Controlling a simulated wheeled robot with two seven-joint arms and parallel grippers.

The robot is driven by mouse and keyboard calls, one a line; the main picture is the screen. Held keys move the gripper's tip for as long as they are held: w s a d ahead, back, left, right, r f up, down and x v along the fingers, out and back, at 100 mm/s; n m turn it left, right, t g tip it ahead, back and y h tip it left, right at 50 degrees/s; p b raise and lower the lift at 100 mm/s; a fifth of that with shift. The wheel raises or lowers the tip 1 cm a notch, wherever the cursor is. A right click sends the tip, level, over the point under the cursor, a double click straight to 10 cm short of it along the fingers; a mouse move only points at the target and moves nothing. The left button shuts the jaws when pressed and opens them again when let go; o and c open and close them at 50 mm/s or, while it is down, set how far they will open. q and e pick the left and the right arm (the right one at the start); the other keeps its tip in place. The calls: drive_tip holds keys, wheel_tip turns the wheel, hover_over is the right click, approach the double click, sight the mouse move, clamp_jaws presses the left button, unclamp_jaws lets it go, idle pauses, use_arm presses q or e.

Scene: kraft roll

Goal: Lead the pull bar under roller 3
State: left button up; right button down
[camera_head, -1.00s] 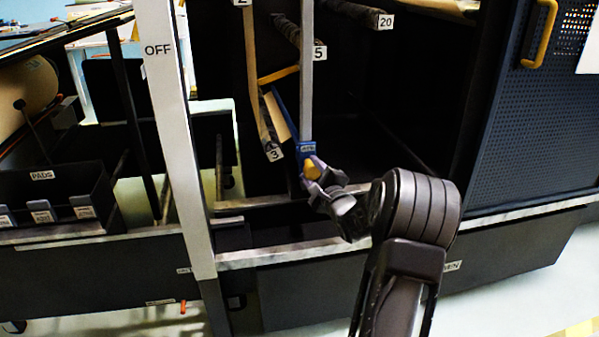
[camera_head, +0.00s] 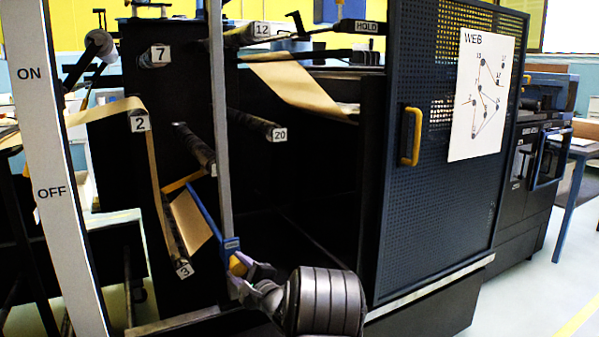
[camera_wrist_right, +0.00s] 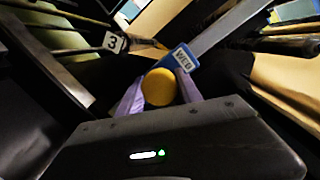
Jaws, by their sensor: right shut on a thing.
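The pull bar (camera_head: 205,210) is a slim blue bar with a tan paper sheet (camera_head: 190,222) along it and a yellow knob (camera_head: 237,264) at its near end. My right gripper (camera_head: 246,272) is shut on the knob. In the right wrist view the knob (camera_wrist_right: 158,87) sits between the purple fingertips beside the blue labelled end (camera_wrist_right: 183,58). Roller 3 (camera_head: 174,238) is left of the bar, apart from the knob; its label (camera_wrist_right: 115,42) shows in the wrist view. Whether the paper passes under roller 3 is unclear. My left gripper is out of view.
A grey upright post (camera_head: 222,120) stands close by the bar's near end. Tan paper runs over roller 2 (camera_head: 140,122) down toward roller 3. Roller 20 (camera_head: 265,127) is up to the right. A perforated blue door (camera_head: 400,200) with a yellow handle (camera_head: 411,137) stands at the right.

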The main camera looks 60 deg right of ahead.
use_arm(q)
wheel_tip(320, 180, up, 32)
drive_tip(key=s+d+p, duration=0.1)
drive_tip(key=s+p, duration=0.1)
drive_tip(key=p, duration=2.8)
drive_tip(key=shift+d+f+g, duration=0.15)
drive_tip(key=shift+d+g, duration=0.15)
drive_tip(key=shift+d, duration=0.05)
use_arm(e)
drive_tip(key=s+d+r, duration=0.4)
drive_tip(key=d+r, duration=0.2)
drive_tip(key=r, duration=0.3)
drive_tip(key=s+d+r, duration=0.5)
drive_tip(key=d+r, duration=0.1)
drive_tip(key=r, duration=0.3)
drive_tip(key=s+d+r, duration=0.5)
drive_tip(key=d+r, duration=0.2)
drive_tip(key=r, duration=0.3)
drive_tip(key=shift+s, duration=0.15)
use_arm(q)
drive_tip(key=shift+p, duration=0.3)
use_arm(e)
drive_tip(key=shift+a+r, duration=0.1)
use_arm(q)
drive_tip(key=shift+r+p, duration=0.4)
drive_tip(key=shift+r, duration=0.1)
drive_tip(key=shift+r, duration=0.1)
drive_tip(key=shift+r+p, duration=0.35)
drive_tip(key=shift+p, duration=0.1)
